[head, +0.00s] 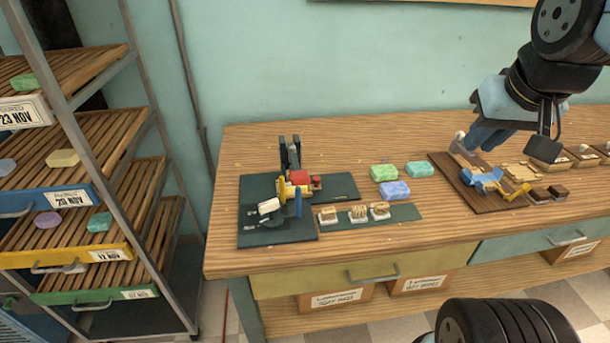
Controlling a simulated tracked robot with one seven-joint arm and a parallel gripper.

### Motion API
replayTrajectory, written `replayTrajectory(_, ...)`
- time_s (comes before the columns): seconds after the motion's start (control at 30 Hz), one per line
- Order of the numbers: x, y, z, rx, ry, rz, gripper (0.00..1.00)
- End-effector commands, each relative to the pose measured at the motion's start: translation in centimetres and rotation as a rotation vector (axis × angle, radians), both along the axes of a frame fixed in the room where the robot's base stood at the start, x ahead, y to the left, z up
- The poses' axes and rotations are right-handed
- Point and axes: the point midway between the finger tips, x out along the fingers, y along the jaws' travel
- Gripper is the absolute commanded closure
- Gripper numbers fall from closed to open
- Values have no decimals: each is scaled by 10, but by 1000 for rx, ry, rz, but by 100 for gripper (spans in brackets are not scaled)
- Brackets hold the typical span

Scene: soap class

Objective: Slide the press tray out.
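A small soap press (290,160) stands on a dark green base at the left of the wooden bench. It has dark uprights, a red block (300,178), a yellow lever, a blue upright part and a white-ended handle. I cannot clearly pick out its tray among the small dark parts; a dark plate (340,187) reaches out to the right of it. My gripper (474,143) is at the upper right, pointing down and left over a brown board (486,203), far from the press. Its fingers overlap in this view, so their opening is unclear. I see nothing held.
Green and blue soaps (384,172) lie between press and board. A green mat (400,212) with several stamps is in front. Blue and yellow parts (485,181) lie on the brown board. A slatted rack (80,180) stands left. Bare bench shows behind the soaps.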

Motion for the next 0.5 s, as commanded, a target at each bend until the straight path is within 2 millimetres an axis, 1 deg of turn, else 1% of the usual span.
replayTrajectory(0.03, 6, 3, 0, -2, 12, 6, 79)
replayTrajectory(0.17, 29, 13, 2, -9, 50, 20, 66)
replayTrajectory(0.2, 38, 18, 2, -11, 64, 27, 63)
replayTrajectory(0.37, 73, 38, -1, -20, 117, 50, 62)
replayTrajectory(0.5, 103, 57, -7, -28, 163, 72, 62)
